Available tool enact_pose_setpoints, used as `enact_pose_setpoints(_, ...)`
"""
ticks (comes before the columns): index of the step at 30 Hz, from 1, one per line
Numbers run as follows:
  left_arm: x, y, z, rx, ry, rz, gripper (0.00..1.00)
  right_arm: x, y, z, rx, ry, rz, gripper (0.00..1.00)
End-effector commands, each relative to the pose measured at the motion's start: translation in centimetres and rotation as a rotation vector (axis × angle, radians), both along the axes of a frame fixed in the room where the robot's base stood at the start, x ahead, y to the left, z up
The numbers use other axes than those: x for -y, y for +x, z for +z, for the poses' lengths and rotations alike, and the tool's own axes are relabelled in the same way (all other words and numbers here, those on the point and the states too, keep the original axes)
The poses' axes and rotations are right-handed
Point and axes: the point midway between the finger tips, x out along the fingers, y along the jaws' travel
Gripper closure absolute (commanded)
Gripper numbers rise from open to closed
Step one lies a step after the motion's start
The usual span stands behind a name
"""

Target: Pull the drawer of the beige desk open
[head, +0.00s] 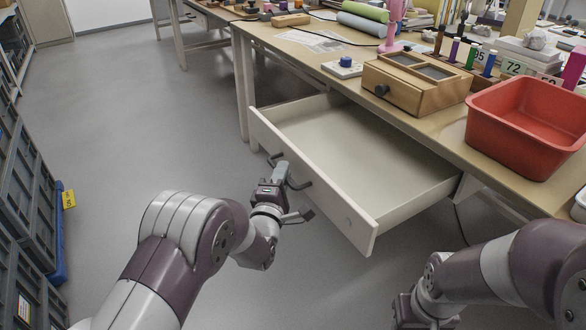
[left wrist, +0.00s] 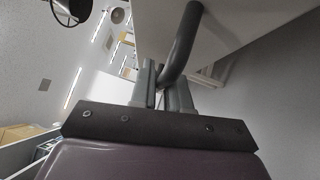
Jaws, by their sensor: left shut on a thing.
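The beige desk (head: 446,128) has its drawer (head: 340,205) standing well out from under the top, and the inside looks empty. A dark bar handle (head: 300,184) sits on the drawer's front panel. My left gripper (head: 280,172) is at the handle, in front of the panel, and shut on it. In the left wrist view the curved grey handle (left wrist: 184,38) passes between the fingers of my left gripper (left wrist: 162,88). My right arm is at the lower right of the head view; its fingers cannot be made out.
On the desk top stand a red tub (head: 530,115), a wooden box (head: 415,85) and several small tools and bottles. Dark grey crates (head: 25,200) line the left side. The grey floor (head: 170,120) between the crates and the drawer is clear.

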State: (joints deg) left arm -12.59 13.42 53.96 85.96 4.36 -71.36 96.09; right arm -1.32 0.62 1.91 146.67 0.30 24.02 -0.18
Motion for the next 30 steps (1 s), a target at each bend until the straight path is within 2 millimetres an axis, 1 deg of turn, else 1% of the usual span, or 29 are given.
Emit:
enact_pose_setpoints(11,-0.1,-0.2,-0.2,-0.004,0.002,-0.001,1.00,0.0,0.0,0.0,0.000,0.000,0.000,0.57)
enact_pose_setpoints(12,-0.1,-0.2,-0.2,-0.004,0.002,-0.001,0.74,0.0,0.0,0.0,0.000,0.000,0.000,0.57)
enact_pose_setpoints(13,-0.1,-0.2,-0.2,-0.004,0.002,-0.001,0.65,0.0,0.0,0.0,0.000,0.000,0.000,0.57)
enact_pose_setpoints(20,-0.2,-0.1,-0.1,-0.002,0.001,-0.001,0.64,0.0,0.0,0.0,0.000,0.000,0.000,0.57)
enact_pose_setpoints(23,-0.2,-0.5,0.0,-0.001,0.001,-0.001,0.64,0.0,0.0,0.3,0.000,0.000,0.000,0.57)
enact_pose_setpoints(26,-0.4,-2.0,0.0,-0.004,0.002,0.000,0.64,0.0,0.0,1.1,0.000,0.000,0.000,0.57)
enact_pose_setpoints(30,-1.0,-5.8,-0.4,-0.005,0.003,-0.002,0.64,0.0,0.0,2.6,0.000,0.000,0.000,0.57)
